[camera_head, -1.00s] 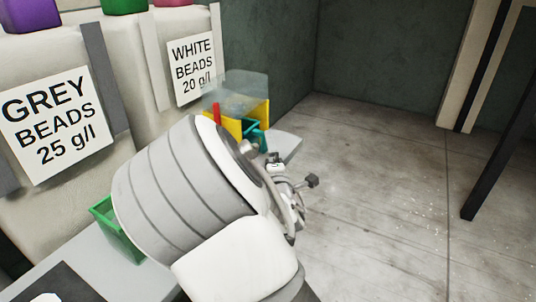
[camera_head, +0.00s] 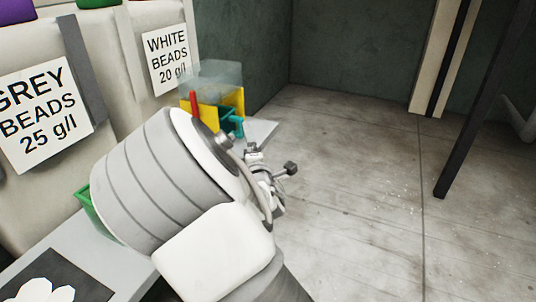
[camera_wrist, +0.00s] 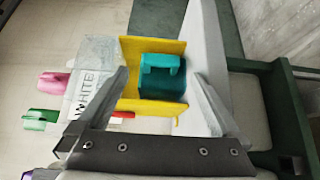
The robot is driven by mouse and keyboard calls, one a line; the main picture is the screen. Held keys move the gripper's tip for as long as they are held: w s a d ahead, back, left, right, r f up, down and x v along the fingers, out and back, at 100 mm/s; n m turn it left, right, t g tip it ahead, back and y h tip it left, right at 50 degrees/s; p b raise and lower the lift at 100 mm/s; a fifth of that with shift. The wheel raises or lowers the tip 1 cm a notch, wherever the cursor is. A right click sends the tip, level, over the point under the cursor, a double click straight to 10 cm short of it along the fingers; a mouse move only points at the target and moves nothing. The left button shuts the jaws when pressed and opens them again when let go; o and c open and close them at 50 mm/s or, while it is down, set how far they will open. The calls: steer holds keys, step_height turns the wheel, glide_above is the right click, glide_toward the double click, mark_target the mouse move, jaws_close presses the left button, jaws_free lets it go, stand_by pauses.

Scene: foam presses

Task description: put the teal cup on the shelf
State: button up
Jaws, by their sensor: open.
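The teal cup (camera_wrist: 163,85) sits in the angle of a yellow upright piece in the wrist view. In the head view the teal cup (camera_head: 232,122) shows partly, beside the yellow piece at the far end of the grey ledge. My gripper (camera_wrist: 161,75) is open. Its two fingers appear on either side of the cup in the wrist view, and I cannot tell whether they touch it. I cannot tell for sure which surface is the shelf.
The yellow piece (camera_head: 209,113), a red item (camera_head: 194,100) and a clear box (camera_head: 213,76) stand close to the cup. A green bin (camera_head: 86,205) is behind my arm. Open floor (camera_head: 350,180) lies to the right.

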steer(key=s+d+m+g+h, duration=0.2)
steer(key=d+m+g, duration=0.1)
steer(key=d+m, duration=0.35)
steer(key=s+d+m+g+h, duration=0.2)
steer(key=s+d+m, duration=0.1)
steer(key=d+m, duration=0.4)
steer(key=s+d+r+m+g, duration=0.2)
steer(key=s+d, duration=0.1)
steer(key=s, duration=0.6)
steer(key=s+d+r+m+g, duration=0.2)
steer(key=s+d+m, duration=0.1)
steer(key=s, duration=0.7)
steer(key=s+d+r+m+g+h, duration=0.1)
steer(key=s+d, duration=0.4)
steer(key=s, duration=0.5)
steer(key=shift+r+m+g, duration=0.8)
steer(key=shift+r+m, duration=0.15)
steer(key=shift+r, duration=0.1)
